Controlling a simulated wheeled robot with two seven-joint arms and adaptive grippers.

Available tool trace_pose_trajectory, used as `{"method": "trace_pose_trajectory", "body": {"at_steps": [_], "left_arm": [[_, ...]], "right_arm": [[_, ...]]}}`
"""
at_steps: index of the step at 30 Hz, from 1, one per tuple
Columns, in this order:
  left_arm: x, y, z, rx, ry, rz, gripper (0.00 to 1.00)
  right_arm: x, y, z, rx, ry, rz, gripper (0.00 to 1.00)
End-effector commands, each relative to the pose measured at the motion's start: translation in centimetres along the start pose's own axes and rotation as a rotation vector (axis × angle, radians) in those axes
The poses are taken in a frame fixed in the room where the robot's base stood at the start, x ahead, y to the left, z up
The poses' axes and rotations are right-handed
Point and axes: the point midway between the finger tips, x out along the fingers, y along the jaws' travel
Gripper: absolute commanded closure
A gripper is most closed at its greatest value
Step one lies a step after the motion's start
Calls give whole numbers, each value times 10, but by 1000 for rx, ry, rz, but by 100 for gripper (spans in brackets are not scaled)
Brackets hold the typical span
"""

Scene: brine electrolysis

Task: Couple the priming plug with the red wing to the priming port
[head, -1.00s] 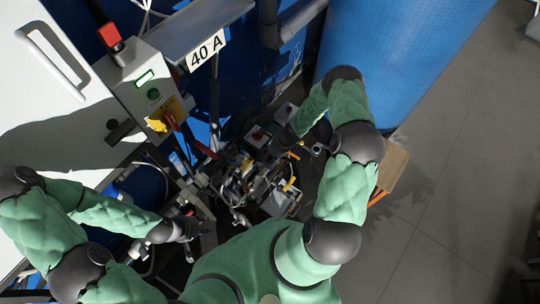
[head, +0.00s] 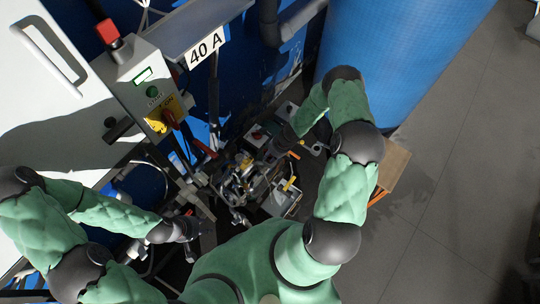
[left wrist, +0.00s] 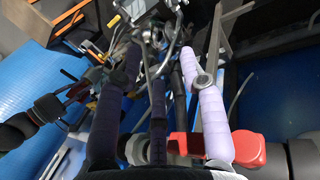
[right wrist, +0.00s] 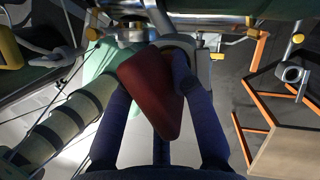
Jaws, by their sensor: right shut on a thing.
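The priming plug's red wing (right wrist: 150,90) fills the middle of the right wrist view, between the dark blue fingers of my right gripper (right wrist: 165,75), which is shut on it. A grey metal collar (right wrist: 178,42) shows just beyond the wing, and a round metal fitting (right wrist: 132,33) lies close to its left. I cannot tell whether the plug is seated, nor which of these is the port. In the head view my right gripper (head: 288,137) is small and partly hidden by its arm. My left gripper (left wrist: 163,50) is open, with its fingers apart beside metal tubing and no clear grip on anything.
A red part (left wrist: 255,150) is close beside my left gripper. The crowded skid has tubes, valves and yellow caps (right wrist: 298,38). A wooden box with orange edges (right wrist: 285,140) stands to the right. A control box (head: 150,95) and a blue tank (head: 400,60) flank the skid; open floor lies right.

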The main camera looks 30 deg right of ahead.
Motion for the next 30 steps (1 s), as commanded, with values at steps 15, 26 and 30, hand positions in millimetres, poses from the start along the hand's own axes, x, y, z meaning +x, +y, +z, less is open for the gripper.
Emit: {"method": "trace_pose_trajectory", "body": {"at_steps": [15, 26, 30], "left_arm": [[0, 0, 0, 0, 0, 0, 60], [-1, 0, 0, 0, 0, 0, 60], [-1, 0, 0, 0, 0, 0, 60]], "right_arm": [[1, 0, -1, 0, 2, 0, 100], [2, 0, -1, 0, 6, 1, 71], [2, 1, -1, 0, 6, 1, 49]]}}
